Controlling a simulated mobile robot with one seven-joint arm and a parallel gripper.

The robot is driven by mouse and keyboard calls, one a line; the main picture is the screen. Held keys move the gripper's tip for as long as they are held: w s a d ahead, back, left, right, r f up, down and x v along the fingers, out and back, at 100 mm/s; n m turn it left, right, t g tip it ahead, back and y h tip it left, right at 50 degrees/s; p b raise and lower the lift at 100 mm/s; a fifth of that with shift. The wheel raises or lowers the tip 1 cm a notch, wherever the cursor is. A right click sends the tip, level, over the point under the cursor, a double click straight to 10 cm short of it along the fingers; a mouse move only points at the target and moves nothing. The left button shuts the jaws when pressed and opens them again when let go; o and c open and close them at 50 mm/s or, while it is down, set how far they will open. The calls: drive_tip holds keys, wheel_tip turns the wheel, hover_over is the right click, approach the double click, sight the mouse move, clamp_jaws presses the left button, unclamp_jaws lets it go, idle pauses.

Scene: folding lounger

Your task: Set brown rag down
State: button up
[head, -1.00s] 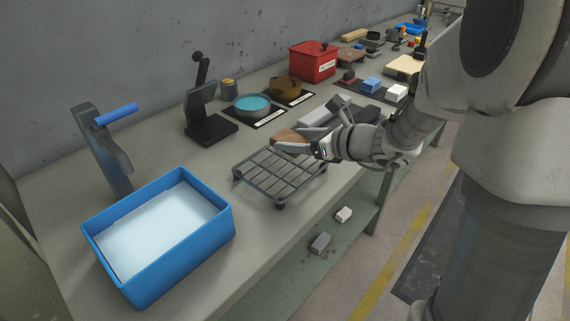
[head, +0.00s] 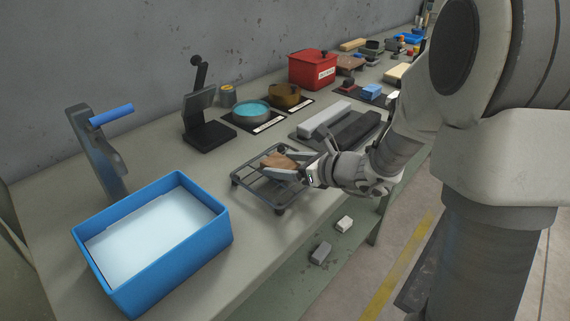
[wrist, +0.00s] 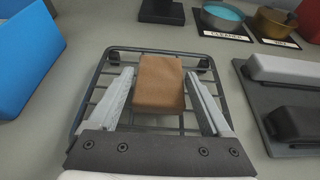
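The brown rag (wrist: 160,84) is a folded, block-like piece resting on the dark wire rack (wrist: 90,78). In the head view the rag (head: 279,160) lies over the rack (head: 262,187), toward its far right part. My gripper (wrist: 161,84) has one finger on each side of the rag. The fingers look spread, with narrow gaps beside the rag, so my gripper appears open around it. In the head view my gripper (head: 286,167) sits low at the rack's right side and partly hides the rag.
A blue tub (head: 225,235) of pale liquid stands at the front left. A dark stand (head: 208,134), a teal-filled pan (head: 250,111) and a brass pot (head: 284,94) are behind the rack. Grey and black bars on a plate (head: 310,138) lie to the right.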

drive_tip(key=shift+o, duration=0.9)
